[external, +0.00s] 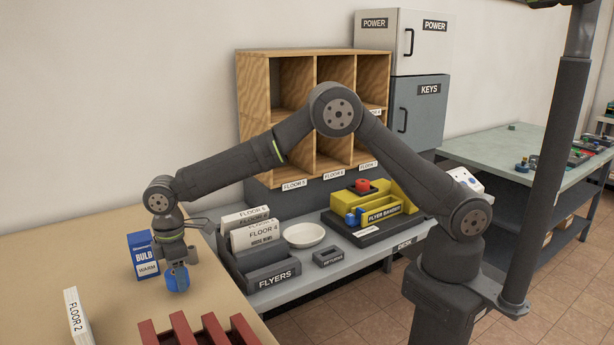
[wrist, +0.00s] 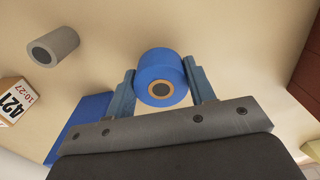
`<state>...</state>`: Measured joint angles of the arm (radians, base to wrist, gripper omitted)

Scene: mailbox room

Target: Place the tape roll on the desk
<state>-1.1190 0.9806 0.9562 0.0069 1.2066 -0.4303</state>
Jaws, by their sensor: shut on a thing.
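The tape roll is a blue roll (wrist: 161,78) with a tan core, held between the two fingers of my gripper (wrist: 163,90) in the wrist view. In the external view my gripper (external: 177,277) points down over the tan table at the left, with the blue roll at its fingertips. I cannot tell whether the roll touches the tabletop. The desk (external: 318,281) is the grey surface right of the tan table, with a DESK label on its front edge. My arm arches above it.
A blue bulb box (external: 143,256) and a grey cylinder (wrist: 53,47) stand close to my gripper.

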